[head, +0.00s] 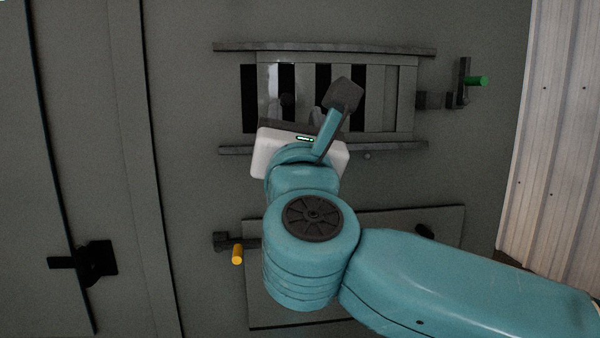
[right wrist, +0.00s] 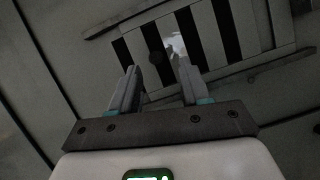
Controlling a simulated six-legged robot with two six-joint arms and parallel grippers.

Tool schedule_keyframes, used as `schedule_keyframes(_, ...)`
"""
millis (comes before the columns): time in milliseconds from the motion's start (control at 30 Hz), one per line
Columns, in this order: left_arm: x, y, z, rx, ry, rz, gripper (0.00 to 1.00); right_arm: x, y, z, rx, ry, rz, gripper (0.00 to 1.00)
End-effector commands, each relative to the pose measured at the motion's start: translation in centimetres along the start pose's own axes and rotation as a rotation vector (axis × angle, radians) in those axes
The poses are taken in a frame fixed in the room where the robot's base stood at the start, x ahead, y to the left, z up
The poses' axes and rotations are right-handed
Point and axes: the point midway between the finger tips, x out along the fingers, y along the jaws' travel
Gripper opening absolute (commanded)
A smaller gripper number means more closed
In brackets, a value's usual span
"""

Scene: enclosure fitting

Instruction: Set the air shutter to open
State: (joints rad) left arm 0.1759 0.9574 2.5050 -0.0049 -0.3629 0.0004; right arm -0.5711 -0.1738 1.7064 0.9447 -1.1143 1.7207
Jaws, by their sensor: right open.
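The air shutter (head: 390,85) is a grey slotted plate on the wall between an upper and a lower rail, with several dark slots showing. In the right wrist view the slotted plate (right wrist: 244,25) lies beyond my fingers. My right gripper (head: 296,108) is open in front of the shutter's lower left part. In the right wrist view its two fingers (right wrist: 157,80) are apart with nothing held. Whether they reach around the knob in depth I cannot tell. My left gripper is not in view.
Below is a panel (head: 285,312) with a yellow-handled latch (head: 237,254), partly hidden by my right arm. A black latch (head: 92,260) is at the left. A pale corrugated wall (head: 555,130) bounds the right.

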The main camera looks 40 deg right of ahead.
Motion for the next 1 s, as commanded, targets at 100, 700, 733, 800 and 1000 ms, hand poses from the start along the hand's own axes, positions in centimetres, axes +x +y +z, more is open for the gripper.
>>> schedule_keyframes(100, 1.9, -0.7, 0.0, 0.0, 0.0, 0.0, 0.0, -3.6, 0.0, -0.5, 0.006, 0.0, 0.007, 0.46)
schedule_keyframes(700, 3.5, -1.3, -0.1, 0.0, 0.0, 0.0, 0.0, -9.5, -0.2, 0.1, 0.0, 0.0, -0.002, 0.46)
schedule_keyframes(733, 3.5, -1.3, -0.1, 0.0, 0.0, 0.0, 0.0, -9.5, -0.2, 0.1, 0.0, 0.0, -0.002, 0.46)
schedule_keyframes(800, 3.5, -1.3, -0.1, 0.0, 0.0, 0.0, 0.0, -9.5, -0.2, 0.1, 0.0, 0.0, -0.002, 0.46)
schedule_keyframes(1000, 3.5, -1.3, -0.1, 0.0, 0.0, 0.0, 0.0, -9.5, -0.2, 0.1, 0.0, 0.0, -0.002, 0.46)
